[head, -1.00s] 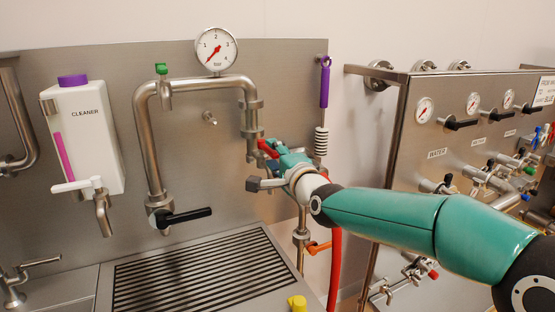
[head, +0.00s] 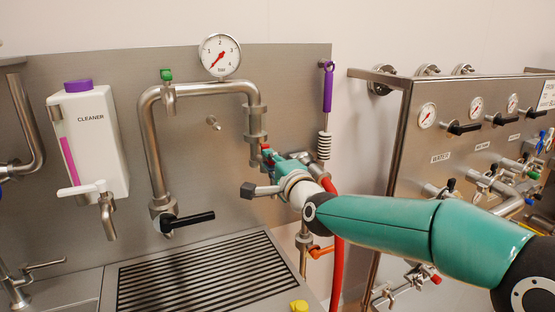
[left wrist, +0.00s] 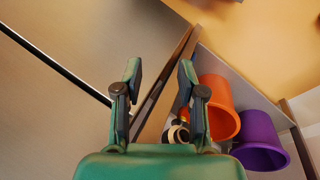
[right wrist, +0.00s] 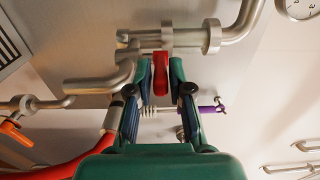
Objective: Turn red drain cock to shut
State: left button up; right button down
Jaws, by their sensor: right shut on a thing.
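The red drain cock handle (right wrist: 160,74) sits under the horizontal pipe in the right wrist view. My right gripper (right wrist: 161,78) has one finger on each side of it and is shut on it. In the head view only a small bit of the red handle (head: 265,147) shows at the tip of my right gripper (head: 272,156), beside the steel downpipe. The fingers hide the rest there. My left gripper (left wrist: 160,72) shows only in the left wrist view, open and empty.
A gauge (head: 220,55) tops the pipe, and a black-handled valve (head: 186,221) is at lower left. A red hose (head: 338,260) and an orange handle (head: 321,252) are below my right arm. Orange (left wrist: 222,100) and purple (left wrist: 260,145) buckets stand below my left gripper.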

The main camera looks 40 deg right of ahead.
jog(key=shift+w+a+f, duration=0.1)
jog(key=shift+a+f, duration=0.05)
jog(key=shift+f, duration=0.05)
jog(key=shift+w+a+p, duration=0.35)
jog(key=shift+w+a, duration=0.15)
jog(key=shift+a, duration=0.2)
jog(key=shift+a, duration=0.1)
jog(key=shift+w+a+p, duration=0.3)
jog(key=shift+w+a, duration=0.15)
jog(key=shift+w, duration=0.25)
